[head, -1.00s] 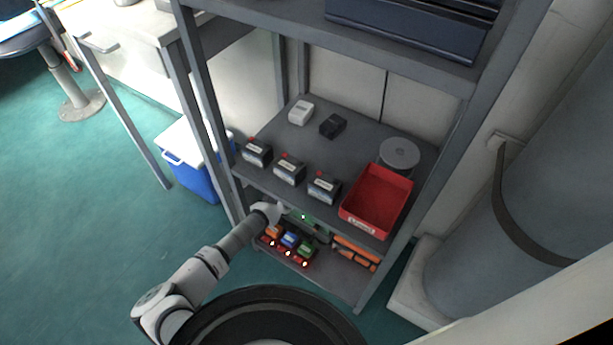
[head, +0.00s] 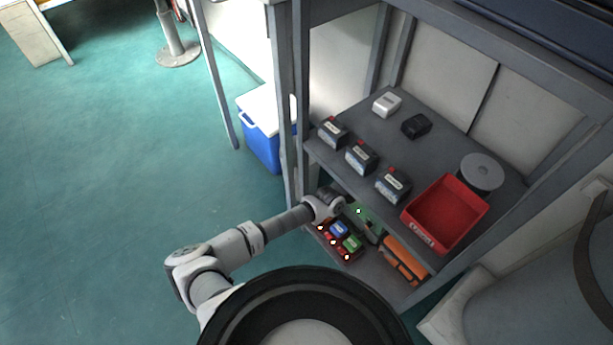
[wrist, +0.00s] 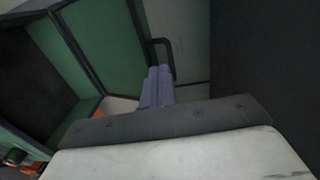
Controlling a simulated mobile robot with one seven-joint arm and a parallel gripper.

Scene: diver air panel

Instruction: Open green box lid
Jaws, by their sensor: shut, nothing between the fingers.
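The green box (head: 370,215) is on the lower shelf, partly hidden by the shelf above and by my arm. In the wrist view, green panels (wrist: 103,38) with dark edges fill the upper left, with a dark recess beside them. A dark handle-like loop (wrist: 172,52) stands by the fingers. I cannot tell clearly which panel is the lid or how far it is open. My gripper (wrist: 160,72) is shut and empty, its fingertips close to the loop; I cannot tell whether they touch. In the head view, the fingers are hidden at the lower shelf.
Red, blue and green small items (head: 339,230) sit in front on the lower shelf, with orange items (head: 403,260) to the right. The shelf above holds dark boxes (head: 361,157), a red bin (head: 444,214) and a grey round object (head: 481,172). A blue cooler (head: 262,146) stands left. Open floor lies left.

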